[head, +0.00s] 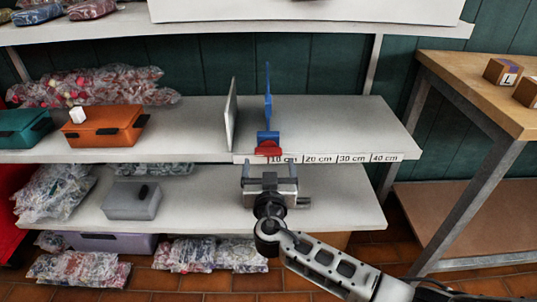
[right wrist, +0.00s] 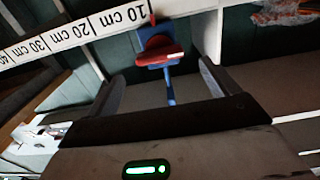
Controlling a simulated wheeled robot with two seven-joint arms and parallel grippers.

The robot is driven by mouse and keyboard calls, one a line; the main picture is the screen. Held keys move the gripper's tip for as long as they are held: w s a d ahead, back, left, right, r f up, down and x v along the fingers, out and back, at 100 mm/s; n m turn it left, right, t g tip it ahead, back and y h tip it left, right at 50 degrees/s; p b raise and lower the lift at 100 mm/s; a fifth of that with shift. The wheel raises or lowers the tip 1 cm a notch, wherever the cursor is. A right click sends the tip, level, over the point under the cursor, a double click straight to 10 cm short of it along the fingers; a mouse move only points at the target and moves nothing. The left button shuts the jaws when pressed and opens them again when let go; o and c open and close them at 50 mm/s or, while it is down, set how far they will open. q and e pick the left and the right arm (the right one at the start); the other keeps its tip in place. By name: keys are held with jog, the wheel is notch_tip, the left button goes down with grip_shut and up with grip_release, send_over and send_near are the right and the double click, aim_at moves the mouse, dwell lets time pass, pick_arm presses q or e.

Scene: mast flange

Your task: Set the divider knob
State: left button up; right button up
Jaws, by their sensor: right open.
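The blue divider (head: 268,92) stands upright on the middle shelf. Its red knob (head: 268,149) sits at the shelf's front edge, just at the left of the "10 cm" label and partly over it. In the right wrist view the red knob (right wrist: 160,55) and its blue mount lie beyond and between my fingers. My right gripper (head: 269,168) is open and empty, just in front of and below the knob, apart from it. Its two dark fingers also show in the right wrist view (right wrist: 162,88). My left gripper is not in view.
A white scale strip (head: 337,158) with marks up to 40 cm runs along the shelf edge. A white panel (head: 231,114) stands left of the divider. The shelf right of the divider is clear. Orange (head: 104,124) and teal (head: 24,129) boxes sit left. A wooden table (head: 465,90) stands right.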

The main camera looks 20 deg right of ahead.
aim_at(268, 154)
jog(key=x, duration=0.5)
jog(key=c, duration=1)
